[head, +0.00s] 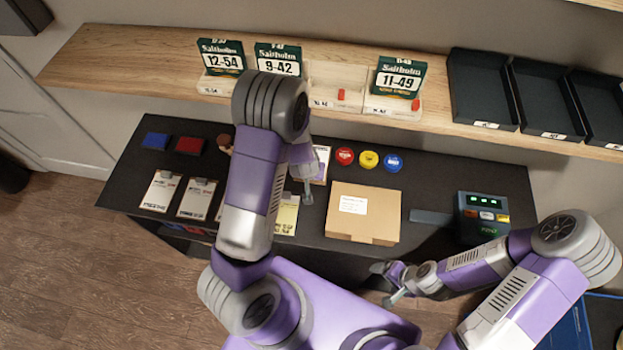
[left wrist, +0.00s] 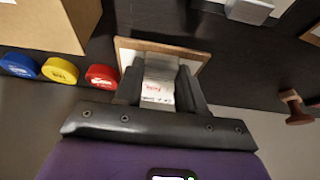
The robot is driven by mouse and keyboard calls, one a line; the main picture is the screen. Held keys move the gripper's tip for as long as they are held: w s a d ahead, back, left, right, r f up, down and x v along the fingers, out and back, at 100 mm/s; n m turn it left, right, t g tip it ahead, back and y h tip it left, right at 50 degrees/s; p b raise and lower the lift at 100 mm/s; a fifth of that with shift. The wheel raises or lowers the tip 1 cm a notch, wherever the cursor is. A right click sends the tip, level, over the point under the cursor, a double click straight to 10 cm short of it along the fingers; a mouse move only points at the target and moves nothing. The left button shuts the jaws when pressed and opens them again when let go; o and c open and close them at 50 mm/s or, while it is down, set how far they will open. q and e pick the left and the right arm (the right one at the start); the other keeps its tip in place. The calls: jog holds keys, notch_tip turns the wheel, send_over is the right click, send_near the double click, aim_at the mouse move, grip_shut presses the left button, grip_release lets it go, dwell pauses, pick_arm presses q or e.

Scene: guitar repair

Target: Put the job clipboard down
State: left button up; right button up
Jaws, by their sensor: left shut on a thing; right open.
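The job clipboard (head: 321,163), a brown board with a white sheet, shows partly behind my left gripper (head: 303,188) at the back middle of the dark bench. In the left wrist view, the brown board (left wrist: 203,56) spans beyond both fingers of my left gripper (left wrist: 160,92), which is shut on it. The fingers hide part of the board. I cannot tell whether the board touches the bench. My right gripper (head: 387,284) is open and empty at the front of the bench, below the cardboard box.
Red (head: 344,157), yellow (head: 368,160) and blue (head: 393,162) tins stand right of the clipboard. A cardboard box (head: 362,213) lies in front of them. Several clipboards (head: 160,190) lie at the left front. A wooden stamp (left wrist: 295,106) stands nearby. A shelf (head: 140,62) runs above.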

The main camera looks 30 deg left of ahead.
pick_arm(q)
notch_tip(320, 180, down, 3)
jog(key=shift+s+f+b, duration=0.1)
jog(key=shift+b, duration=0.25)
jog(key=shift+f, duration=0.3)
jog(key=shift+f, duration=0.1)
jog(key=o, duration=1.2)
jog(key=shift+c, duration=0.2)
